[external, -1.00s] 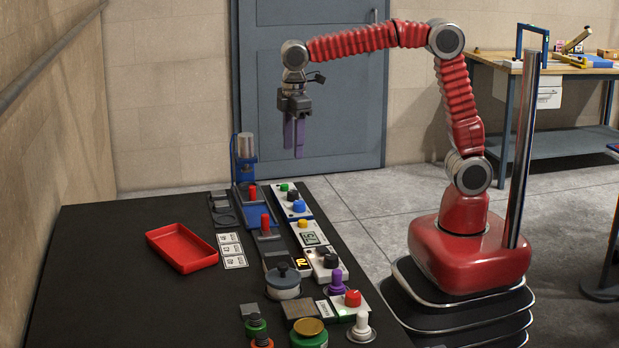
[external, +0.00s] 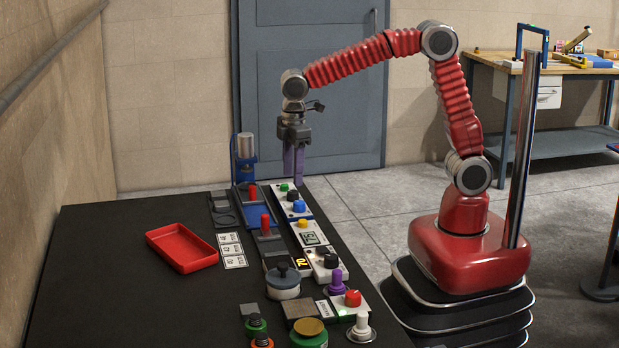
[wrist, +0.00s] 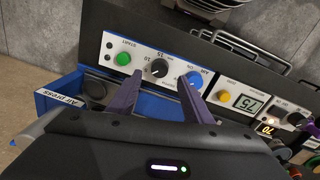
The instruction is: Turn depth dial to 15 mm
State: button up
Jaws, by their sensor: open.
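The depth dial, a black knob (wrist: 157,68), sits on a white panel (wrist: 142,53) in the wrist view, with "15" and "30" printed by it. Its pointer is too small to read. It also shows as the black knob (external: 292,195) in the external view. My gripper (wrist: 162,82) is open, with its purple fingers on either side of the dial in the picture. In the external view my gripper (external: 293,182) points down just above the far end of the panel. I cannot tell whether the fingers touch the dial.
A green START button (wrist: 123,58) and a blue AIR ON knob (wrist: 194,78) flank the dial. A blue press (external: 245,160) stands to the left. A red lever (external: 265,222), red tray (external: 183,249) and digital display (external: 311,239) are nearby.

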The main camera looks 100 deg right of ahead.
aim_at(292, 192)
jog(key=shift+d+f, duration=0.15)
jog(key=shift+f, duration=2.65)
jog(key=c, duration=1.1)
